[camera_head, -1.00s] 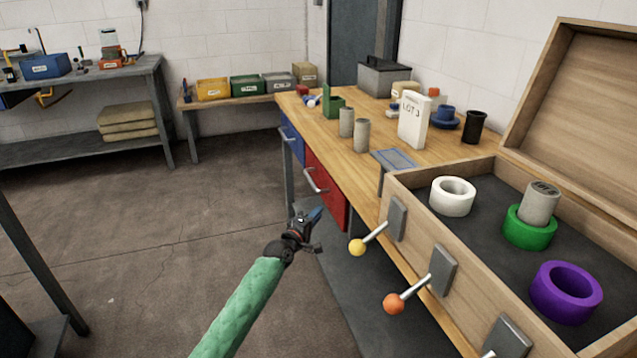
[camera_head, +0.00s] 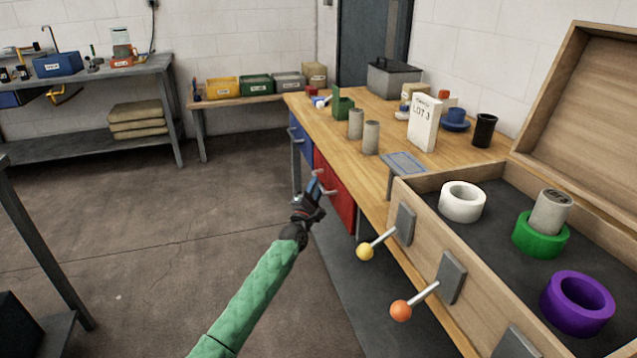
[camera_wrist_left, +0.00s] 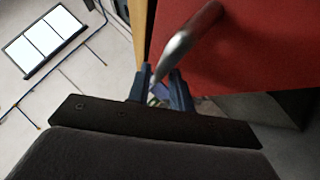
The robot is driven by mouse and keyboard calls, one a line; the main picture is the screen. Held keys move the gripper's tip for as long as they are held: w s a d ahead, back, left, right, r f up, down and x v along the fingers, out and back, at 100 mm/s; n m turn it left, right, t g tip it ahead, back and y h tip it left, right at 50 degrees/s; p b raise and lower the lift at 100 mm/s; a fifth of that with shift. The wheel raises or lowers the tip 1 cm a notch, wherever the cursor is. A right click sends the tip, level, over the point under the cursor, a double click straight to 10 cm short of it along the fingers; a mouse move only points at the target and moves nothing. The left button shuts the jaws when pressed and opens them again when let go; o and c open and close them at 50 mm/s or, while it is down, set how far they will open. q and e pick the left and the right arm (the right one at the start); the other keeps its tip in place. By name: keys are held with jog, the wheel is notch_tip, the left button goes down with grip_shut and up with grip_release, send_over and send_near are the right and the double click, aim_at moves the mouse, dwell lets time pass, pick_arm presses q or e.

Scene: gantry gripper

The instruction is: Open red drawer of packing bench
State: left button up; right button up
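The packing bench (camera_head: 395,155) has a red drawer (camera_head: 341,205) below its top, with a metal bar handle on the front. The drawer looks shut, its front about level with the blue one beside it. My left gripper (camera_head: 315,184) is at the handle and partly covers it. In the left wrist view the fingers (camera_wrist_left: 161,86) are apart, and the grey handle (camera_wrist_left: 190,38) runs down from the red front to the gap between the fingertips. I cannot tell whether they touch it. My right gripper is not in view.
A blue drawer (camera_head: 300,138) is left of the red one. An open wooden case (camera_head: 440,235) with levers, one yellow-knobbed (camera_head: 365,252) and one orange-knobbed (camera_head: 401,310), stands at right, close to my left arm. The floor (camera_head: 150,240) to the left is clear.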

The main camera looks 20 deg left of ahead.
pick_arm(q)
jog(key=shift+x, duration=1.05)
jog(key=shift+c, duration=0.4)
grip_shut()
jog(key=s+a+b, duration=0.2)
jog(key=s+a, duration=0.4)
jog(key=a, duration=0.3)
jog(key=s+a+b, duration=0.2)
jog(key=s+a, duration=0.4)
jog(key=a, duration=0.3)
jog(key=shift+s+a, duration=0.35)
jog(key=shift+a, duration=0.05)
